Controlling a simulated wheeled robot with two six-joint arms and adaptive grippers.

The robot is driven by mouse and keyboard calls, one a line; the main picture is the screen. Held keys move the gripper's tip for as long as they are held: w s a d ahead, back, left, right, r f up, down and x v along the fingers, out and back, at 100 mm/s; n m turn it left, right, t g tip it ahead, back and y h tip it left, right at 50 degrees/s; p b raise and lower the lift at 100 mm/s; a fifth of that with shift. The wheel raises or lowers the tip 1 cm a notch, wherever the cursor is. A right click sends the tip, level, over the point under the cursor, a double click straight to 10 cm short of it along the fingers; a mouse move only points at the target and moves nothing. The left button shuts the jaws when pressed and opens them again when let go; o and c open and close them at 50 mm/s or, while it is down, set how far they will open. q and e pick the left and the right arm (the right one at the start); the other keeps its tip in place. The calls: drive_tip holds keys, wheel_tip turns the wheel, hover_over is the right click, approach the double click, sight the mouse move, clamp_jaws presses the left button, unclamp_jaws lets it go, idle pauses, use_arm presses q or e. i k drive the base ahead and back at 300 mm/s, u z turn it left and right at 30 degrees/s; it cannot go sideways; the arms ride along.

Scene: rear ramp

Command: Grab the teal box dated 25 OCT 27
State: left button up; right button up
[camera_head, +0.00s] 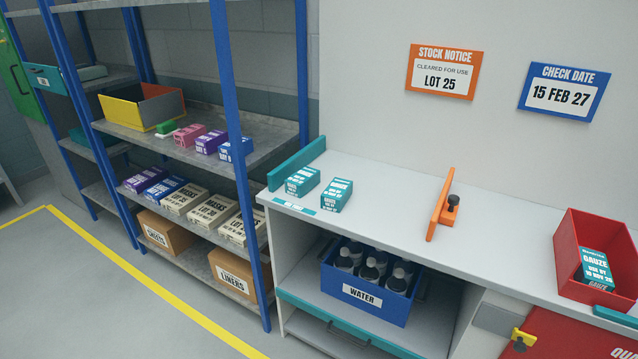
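Two small teal boxes with white labels stand on the left end of the white counter (385,210), the left one (302,181) slightly behind the right one (336,195). Their print is too small to read, so I cannot tell which bears 25 OCT 27. Another teal box (597,268), marked GAUZE with a use-by date that seems to read 10 NOV 26, leans in a red bin (568,244) at the right. Neither of my grippers is in view.
An orange divider (438,210) with a black knob stands mid-counter; clear counter lies on both sides. A teal rail (297,164) edges the left end. A blue WATER crate (365,300) with bottles sits below. Blue-framed shelves (235,130) hold cartons. Signs read LOT 25 and 15 FEB 27.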

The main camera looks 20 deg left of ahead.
sight(300, 182)
drive_tip(key=u, duration=1.65)
drive_tip(key=i, duration=1.15)
drive_tip(key=z, duration=2)
